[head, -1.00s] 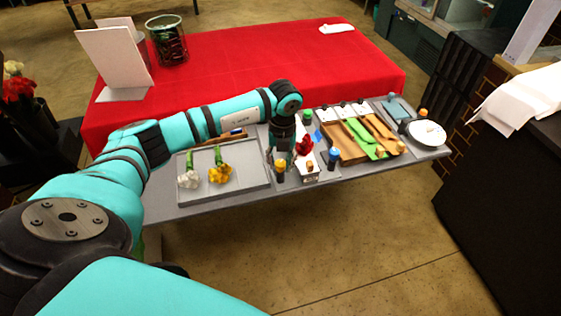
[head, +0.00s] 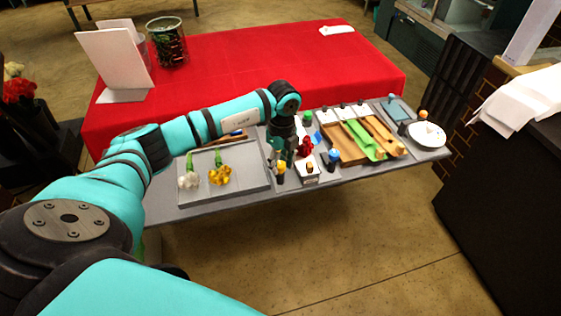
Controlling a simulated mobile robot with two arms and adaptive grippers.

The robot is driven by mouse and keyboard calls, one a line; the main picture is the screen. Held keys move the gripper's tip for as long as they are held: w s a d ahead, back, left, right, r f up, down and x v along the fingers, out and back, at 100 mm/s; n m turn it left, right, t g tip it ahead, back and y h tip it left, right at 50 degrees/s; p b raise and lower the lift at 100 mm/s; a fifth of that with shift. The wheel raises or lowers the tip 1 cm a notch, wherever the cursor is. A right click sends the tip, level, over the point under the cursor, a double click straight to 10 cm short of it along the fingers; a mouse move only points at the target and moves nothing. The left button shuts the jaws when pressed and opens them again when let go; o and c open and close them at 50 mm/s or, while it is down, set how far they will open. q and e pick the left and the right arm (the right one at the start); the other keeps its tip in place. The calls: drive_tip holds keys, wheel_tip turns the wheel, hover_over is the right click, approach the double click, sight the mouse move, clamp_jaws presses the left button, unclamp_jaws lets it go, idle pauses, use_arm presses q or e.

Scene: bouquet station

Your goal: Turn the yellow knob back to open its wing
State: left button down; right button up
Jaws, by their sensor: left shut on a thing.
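The yellow knob (head: 281,166) stands on a dark base at the front edge of the grey table, right of the flower tray. My left gripper (head: 281,157) points down over it, shut on the knob, with a finger on either side. The fingers hide part of the knob. Just right of it, a red flower (head: 305,146) stands over a small white block with an orange-topped knob (head: 309,168). A blue knob (head: 333,155) and a green knob (head: 307,117) stand around this holder. The yellow knob's wing is too small and covered to tell its position. My right gripper is out of view.
A grey tray (head: 242,190) holds a white and a yellow flower on the left. A wooden tray with green and orange pieces (head: 365,148) and a white plate (head: 426,134) lie right. A red-covered table (head: 235,65) is behind. My left arm spans the left side.

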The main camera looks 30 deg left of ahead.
sight(282, 163)
use_arm(q)
drive_tip(key=shift+r, duration=0.1)
idle(0.4)
drive_tip(key=c, duration=1)
unclamp_jaws()
drive_tip(key=r, duration=1.2)
drive_tip(key=shift+w, duration=0.25)
